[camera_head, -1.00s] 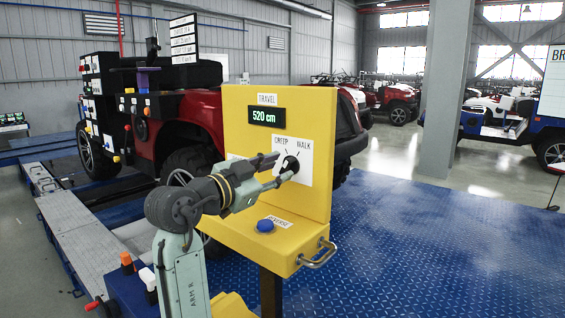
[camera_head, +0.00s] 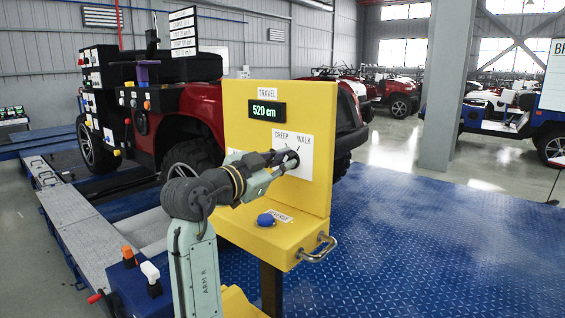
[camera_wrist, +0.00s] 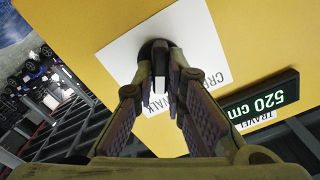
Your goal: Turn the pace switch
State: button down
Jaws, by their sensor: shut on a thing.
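The pace switch (camera_head: 291,160) is a dark round knob on a white plate marked CREEP and WALK, on the upright face of the yellow panel (camera_head: 238,110). My gripper (camera_head: 288,157) reaches it from the left in the head view. In the wrist view the fingers of my gripper (camera_wrist: 160,82) are shut on the switch (camera_wrist: 155,52), one on each side of its grip bar. The fingers hide part of the knob. Which label the knob points to cannot be told clearly.
A green display (camera_head: 266,111) reads 520 cm above the switch. A blue REVERSE button (camera_head: 265,220) sits on the yellow ledge below, with a metal handle (camera_head: 318,248) at its front. A red vehicle (camera_head: 200,125) stands behind. Blue floor plating (camera_head: 430,240) on the right is clear.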

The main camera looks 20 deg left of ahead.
jog(key=shift+n, duration=0.3)
jog(key=n+p, duration=0.2)
jog(key=n, duration=0.3)
jog(key=shift+a+r, duration=0.1)
jog(key=shift+r, duration=0.05)
jog(key=shift+a+n+p, duration=0.1)
jog(key=shift+n+p, duration=1.6)
jog(key=shift+n, duration=1.4)
jog(key=c, duration=1.6)
grip_release()
jog(key=shift+c, duration=0.2)
jog(key=v, duration=1.2)
